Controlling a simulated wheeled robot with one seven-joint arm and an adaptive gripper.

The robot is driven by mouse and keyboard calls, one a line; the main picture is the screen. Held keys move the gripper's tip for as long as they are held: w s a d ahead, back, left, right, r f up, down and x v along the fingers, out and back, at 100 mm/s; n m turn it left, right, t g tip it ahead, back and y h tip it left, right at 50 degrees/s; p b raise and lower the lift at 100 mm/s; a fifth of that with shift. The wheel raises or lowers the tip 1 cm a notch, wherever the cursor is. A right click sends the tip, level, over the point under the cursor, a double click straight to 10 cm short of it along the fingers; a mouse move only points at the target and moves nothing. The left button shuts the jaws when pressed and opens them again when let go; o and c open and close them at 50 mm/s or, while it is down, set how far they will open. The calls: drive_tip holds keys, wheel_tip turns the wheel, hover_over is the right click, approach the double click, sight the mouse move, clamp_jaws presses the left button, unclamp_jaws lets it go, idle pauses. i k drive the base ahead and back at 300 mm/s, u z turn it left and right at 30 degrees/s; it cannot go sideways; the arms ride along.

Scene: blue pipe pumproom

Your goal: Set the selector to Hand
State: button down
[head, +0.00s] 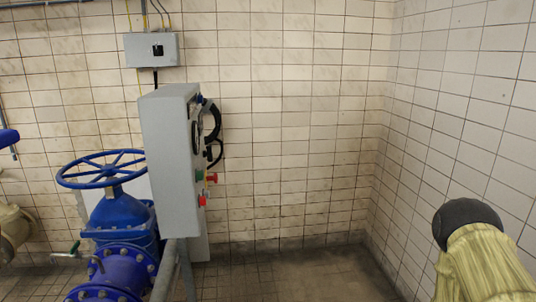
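A grey control cabinet (168,165) stands left of centre, seen mostly from its side. Its control face points right and shows only at a steep slant. On that face are a small blue part (200,99) near the top, a green part (199,175), a red part sticking out (212,178) and a lower red button (202,200). I cannot tell which part is the selector or where it points; labels cannot be read. My gripper is not in view.
A blue valve with a handwheel (101,169) and flanged pipe stands left of the cabinet. A grey box (151,50) with a black switch hangs on the tiled wall. A beige ribbed body with a dark cap (467,218) is at lower right. Floor (290,275) between is clear.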

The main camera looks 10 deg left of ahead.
sight(209, 152)
drive_tip(key=z, duration=0.25)
drive_tip(key=i, duration=1.15)
drive_tip(key=u, duration=2)
drive_tip(key=k, duration=0.6)
drive_tip(key=z, duration=0.4)
